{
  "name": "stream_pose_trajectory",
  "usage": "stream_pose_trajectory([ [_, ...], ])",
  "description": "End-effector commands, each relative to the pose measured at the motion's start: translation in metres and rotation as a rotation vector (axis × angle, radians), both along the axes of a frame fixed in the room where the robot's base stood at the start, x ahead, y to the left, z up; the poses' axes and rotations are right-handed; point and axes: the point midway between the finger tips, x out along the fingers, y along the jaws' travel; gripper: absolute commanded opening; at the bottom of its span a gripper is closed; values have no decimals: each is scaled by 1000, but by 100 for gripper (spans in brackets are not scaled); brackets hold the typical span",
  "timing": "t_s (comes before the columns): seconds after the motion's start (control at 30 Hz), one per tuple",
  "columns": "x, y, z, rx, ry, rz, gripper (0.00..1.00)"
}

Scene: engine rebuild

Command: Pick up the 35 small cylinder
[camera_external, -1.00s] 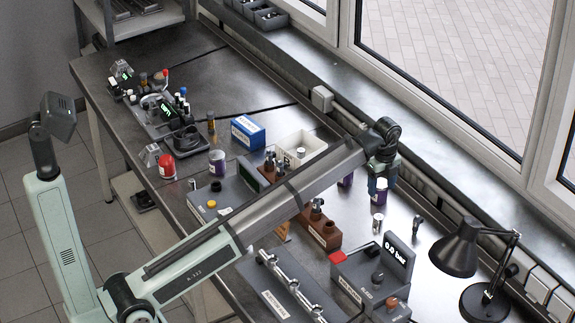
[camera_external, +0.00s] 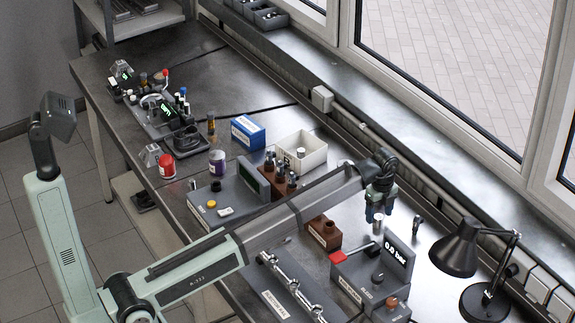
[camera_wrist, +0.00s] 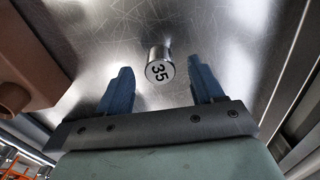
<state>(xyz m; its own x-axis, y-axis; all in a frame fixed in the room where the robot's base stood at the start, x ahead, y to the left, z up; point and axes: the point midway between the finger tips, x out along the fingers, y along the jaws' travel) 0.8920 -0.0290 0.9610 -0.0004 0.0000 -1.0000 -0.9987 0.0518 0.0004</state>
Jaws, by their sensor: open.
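The small cylinder marked 35 (camera_wrist: 160,70) is a short metal cylinder with a dark "35" on its light top face. In the wrist view it stands on the metal bench top, ahead of the gap between my fingers. My gripper (camera_wrist: 162,90) is open, with two blue fingers and nothing between them. In the external view my gripper (camera_external: 376,214) is low over the right part of the bench, and the silver cylinder (camera_external: 377,226) shows partly just below its fingers.
A brown block (camera_external: 324,234) stands left of my gripper. A grey pressure unit (camera_external: 372,270) reading "0.0 bar" is in front. A small dark-topped part (camera_external: 417,224) stands to the right. A black lamp (camera_external: 458,249) is farther right. Bare bench (camera_wrist: 225,40) surrounds the cylinder.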

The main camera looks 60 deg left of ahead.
Motion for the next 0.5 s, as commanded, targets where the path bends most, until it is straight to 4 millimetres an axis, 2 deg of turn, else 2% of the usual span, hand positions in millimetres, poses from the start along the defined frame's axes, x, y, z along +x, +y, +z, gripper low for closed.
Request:
stream_pose_trajectory([
  [0.1, -1, -1, -17, 0, 1, 0, 67],
  [0.2, -1, -1, -25, 0, 1, 0, 67],
  [0.43, 0, -1, -26, 0, -1, 0, 67],
  [0.5, 0, -1, -26, 0, -1, 0, 61],
])
